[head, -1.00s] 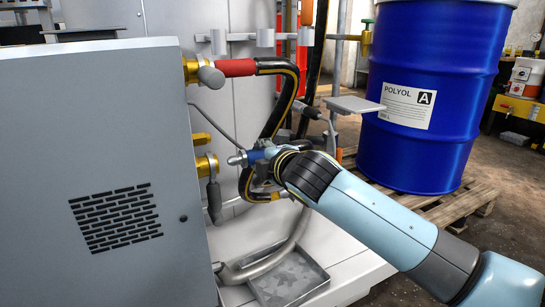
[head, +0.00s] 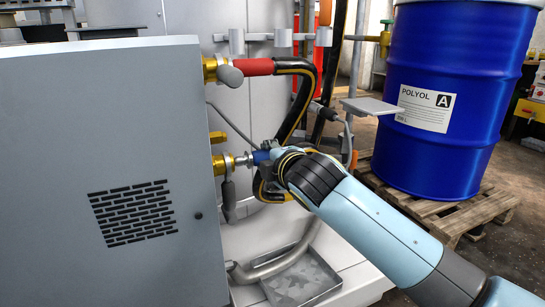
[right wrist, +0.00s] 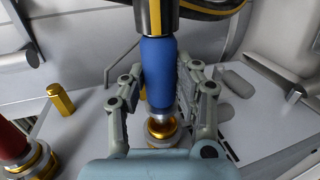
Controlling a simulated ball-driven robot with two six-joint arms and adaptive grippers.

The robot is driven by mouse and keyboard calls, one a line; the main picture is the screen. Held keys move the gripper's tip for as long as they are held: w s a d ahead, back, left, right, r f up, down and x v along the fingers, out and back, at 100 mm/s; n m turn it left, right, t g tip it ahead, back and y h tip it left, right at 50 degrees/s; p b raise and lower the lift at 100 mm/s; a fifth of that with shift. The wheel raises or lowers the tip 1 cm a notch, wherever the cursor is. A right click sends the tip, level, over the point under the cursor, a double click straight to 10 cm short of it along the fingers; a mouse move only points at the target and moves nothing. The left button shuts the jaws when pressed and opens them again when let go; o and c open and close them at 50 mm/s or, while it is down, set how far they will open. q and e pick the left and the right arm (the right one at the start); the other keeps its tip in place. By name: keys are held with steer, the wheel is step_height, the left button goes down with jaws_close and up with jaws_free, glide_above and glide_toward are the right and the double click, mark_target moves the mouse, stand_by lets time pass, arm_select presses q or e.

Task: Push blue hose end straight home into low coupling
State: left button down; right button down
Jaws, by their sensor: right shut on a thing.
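The blue hose end (head: 262,157) with its silver tip points left at the low brass coupling (head: 222,163) on the grey cabinet. In the head view, the tip is at or just short of the coupling's mouth. My right gripper (head: 268,154) is shut on the blue hose end. In the right wrist view, the blue sleeve (right wrist: 157,62) sits between my two fingers (right wrist: 158,88), nearly in line with the gold coupling ring (right wrist: 161,128). I cannot tell how far the tip is in. My left gripper is not in view.
A red hose end (head: 250,67) sits on the upper coupling (head: 211,69). Its black hose curves down behind my right gripper. The grey cabinet (head: 110,120) fills the left. A metal drip tray (head: 300,280) lies below. A blue drum (head: 450,95) stands on a pallet at right.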

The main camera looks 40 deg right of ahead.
steer(key=shift+w+a+r, duration=0.1)
steer(key=shift+w+a, duration=0.1)
steer(key=shift+a, duration=0.6)
steer(key=shift+w+a, duration=0.2)
steer(key=shift+a, duration=0.6)
steer(key=c, duration=0.9)
jaws_free()
steer(key=shift+a, duration=0.15)
steer(key=shift+s, duration=0.1)
glide_toward(255, 159)
steer(key=s, duration=0.2)
steer(key=shift+w+a+r, duration=0.15)
steer(key=shift+w+a, duration=0.05)
steer(key=shift+a, duration=0.15)
